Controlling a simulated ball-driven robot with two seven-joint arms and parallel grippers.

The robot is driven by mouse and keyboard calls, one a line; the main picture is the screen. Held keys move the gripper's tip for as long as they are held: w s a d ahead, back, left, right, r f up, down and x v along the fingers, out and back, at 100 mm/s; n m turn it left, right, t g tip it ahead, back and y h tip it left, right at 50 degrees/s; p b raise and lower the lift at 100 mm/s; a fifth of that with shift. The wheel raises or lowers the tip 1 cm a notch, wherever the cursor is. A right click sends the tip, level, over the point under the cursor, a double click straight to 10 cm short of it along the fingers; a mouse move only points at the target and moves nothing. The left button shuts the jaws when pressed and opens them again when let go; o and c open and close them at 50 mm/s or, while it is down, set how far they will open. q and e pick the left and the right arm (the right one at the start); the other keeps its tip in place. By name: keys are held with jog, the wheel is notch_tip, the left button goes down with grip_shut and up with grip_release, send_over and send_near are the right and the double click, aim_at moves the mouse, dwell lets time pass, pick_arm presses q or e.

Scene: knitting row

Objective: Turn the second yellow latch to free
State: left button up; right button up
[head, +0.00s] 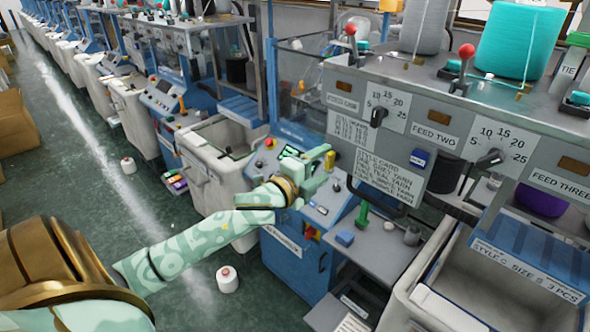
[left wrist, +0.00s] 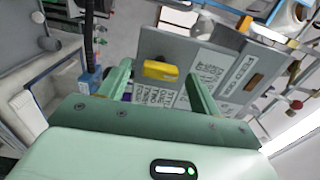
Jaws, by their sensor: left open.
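A yellow latch (head: 330,160) stands out at the left end of the grey machine panel, beside the style card. In the left wrist view the yellow latch (left wrist: 160,70) lies crosswise on the grey panel, between and beyond the fingertips. My left gripper (head: 319,166) is just left of the latch in the head view. In the left wrist view its two green fingers (left wrist: 158,84) are apart with nothing between them; I see no clear contact with the latch. My right gripper is not in view.
Dials (head: 379,117), red-topped knobs (head: 466,51) and a style card (head: 389,177) are on the machine. A green-handled tool (head: 362,214) and a blue block (head: 345,238) are on the shelf below. A grey bin (head: 470,290) stands at the lower right.

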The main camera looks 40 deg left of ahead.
pick_arm(q)
jog(key=s+a+b, duration=0.1)
jog(key=s+b, duration=0.1)
jog(key=s, duration=1.2)
jog(key=shift+s+b, duration=0.3)
jog(key=shift+s, duration=0.1)
jog(key=shift+a, duration=0.1)
